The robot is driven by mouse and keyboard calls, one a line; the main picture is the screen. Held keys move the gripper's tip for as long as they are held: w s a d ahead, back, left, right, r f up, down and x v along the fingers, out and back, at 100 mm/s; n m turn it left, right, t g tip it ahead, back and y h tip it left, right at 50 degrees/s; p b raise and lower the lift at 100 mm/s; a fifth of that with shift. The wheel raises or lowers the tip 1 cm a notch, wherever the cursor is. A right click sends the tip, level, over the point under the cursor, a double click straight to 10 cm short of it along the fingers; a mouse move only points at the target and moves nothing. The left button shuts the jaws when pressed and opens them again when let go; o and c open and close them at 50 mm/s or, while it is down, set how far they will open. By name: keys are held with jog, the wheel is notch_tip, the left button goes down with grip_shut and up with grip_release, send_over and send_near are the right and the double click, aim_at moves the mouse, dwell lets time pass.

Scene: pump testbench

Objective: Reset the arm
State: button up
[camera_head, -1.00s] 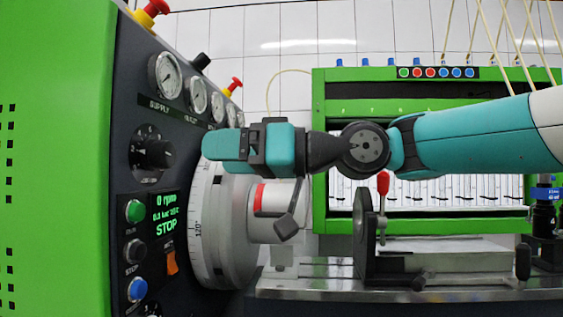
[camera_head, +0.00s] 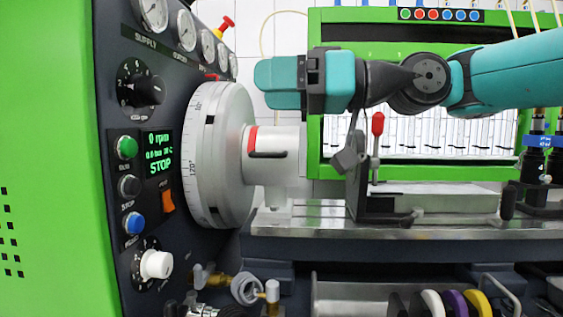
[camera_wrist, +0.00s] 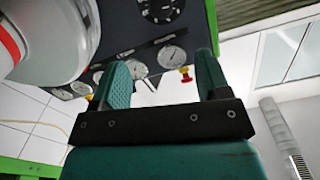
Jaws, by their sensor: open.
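My gripper (camera_head: 264,82) reaches in from the right on my teal arm and points left in the head view. It is above and right of the large grey graduated flywheel (camera_head: 218,155) and clear of it. In the wrist view my gripper (camera_wrist: 160,72) shows two teal fingers spread apart with nothing between them. The grey hub (camera_head: 273,153) with a red band is below my gripper in the head view.
The control panel's display (camera_head: 159,152) reads 0 rpm and STOP. A clamp with a red-tipped lever (camera_head: 377,124) stands on the metal bed (camera_head: 330,222) below my arm. Green-framed glass tubes (camera_head: 460,130) are behind it. A tray (camera_head: 345,292) holds coloured rings.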

jog(key=s+d+f+m+g+h, duration=0.15)
jog(key=s+d+f+h, duration=0.35)
jog(key=f, duration=0.5)
jog(key=s+d+f+m+h, duration=0.3)
jog(key=s+d+f+h, duration=0.15)
jog(key=s+f, duration=0.4)
jog(key=s+d+f+m+h, duration=0.35)
jog(key=s+d+f, duration=0.2)
jog(key=f, duration=0.65)
notch_tip(320, 180, up, 16)
jog(key=d+p, duration=0.1)
jog(key=p, duration=1.5)
jog(key=shift+n+h, duration=0.3)
jog(key=shift+n, duration=0.1)
jog(key=shift+w, duration=0.1)
